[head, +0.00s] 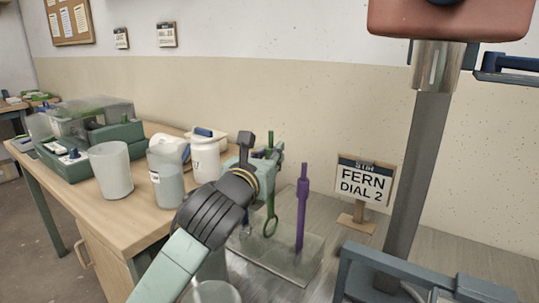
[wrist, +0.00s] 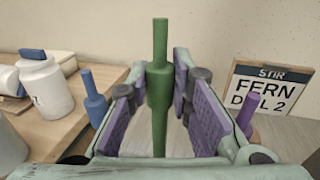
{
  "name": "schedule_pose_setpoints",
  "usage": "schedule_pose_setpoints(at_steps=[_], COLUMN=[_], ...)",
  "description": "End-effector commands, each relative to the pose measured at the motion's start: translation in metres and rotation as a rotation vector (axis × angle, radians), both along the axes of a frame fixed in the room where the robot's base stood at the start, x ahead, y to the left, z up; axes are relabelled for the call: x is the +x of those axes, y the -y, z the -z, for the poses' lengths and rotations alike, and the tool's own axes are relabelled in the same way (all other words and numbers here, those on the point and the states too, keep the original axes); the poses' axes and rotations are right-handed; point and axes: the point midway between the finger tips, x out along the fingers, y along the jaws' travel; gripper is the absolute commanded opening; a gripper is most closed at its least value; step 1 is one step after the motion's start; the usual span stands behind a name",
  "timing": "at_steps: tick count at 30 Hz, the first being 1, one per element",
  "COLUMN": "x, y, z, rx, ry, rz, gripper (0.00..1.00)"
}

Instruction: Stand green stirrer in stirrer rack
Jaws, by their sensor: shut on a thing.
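The green stirrer (wrist: 158,95) stands upright between the purple pads of my gripper (wrist: 158,82), which is shut on it. In the head view the green stirrer (head: 271,208) hangs below my gripper (head: 264,172), its loop end low over the pale see-through stirrer rack (head: 292,268). I cannot tell whether the loop touches the rack. A purple stirrer (head: 301,205) stands upright in the rack to the right; it also shows in the wrist view (wrist: 247,112), right of the fingers. A blue stirrer (wrist: 93,97) is upright left of the fingers in the wrist view.
A sign reading "STIR FERN DIAL 2" (head: 364,184) stands right of the rack. A white bucket (head: 110,170), a grey-green container (head: 166,180) and a white jar (head: 206,157) stand on the wooden bench to the left. A clear vessel (head: 213,293) is at the front.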

Motion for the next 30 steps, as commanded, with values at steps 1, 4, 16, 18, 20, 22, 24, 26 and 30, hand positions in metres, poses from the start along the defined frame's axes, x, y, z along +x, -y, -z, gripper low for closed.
schedule_pose_setpoints(at_steps=[1,4,16,18,20,22,24,26,30], x=[0.000,0.000,0.000,0.000,0.000,0.000,0.000,0.000,0.000], y=[0.000,0.000,0.001,0.001,0.001,0.001,0.001,0.001,0.001], z=[0.003,0.006,0.018,0.020,0.022,0.023,0.026,0.027,0.031], rx=[0.000,0.000,0.000,0.000,0.000,0.000,0.000,0.000,0.000], ry=[0.001,0.001,0.000,0.000,0.000,0.000,0.000,0.000,0.000], rz=[0.000,0.000,0.002,0.002,0.002,0.002,0.002,0.002,0.002], gripper=[0.00,0.00,0.00,0.00,0.00,0.00,0.00,0.00,0.00])
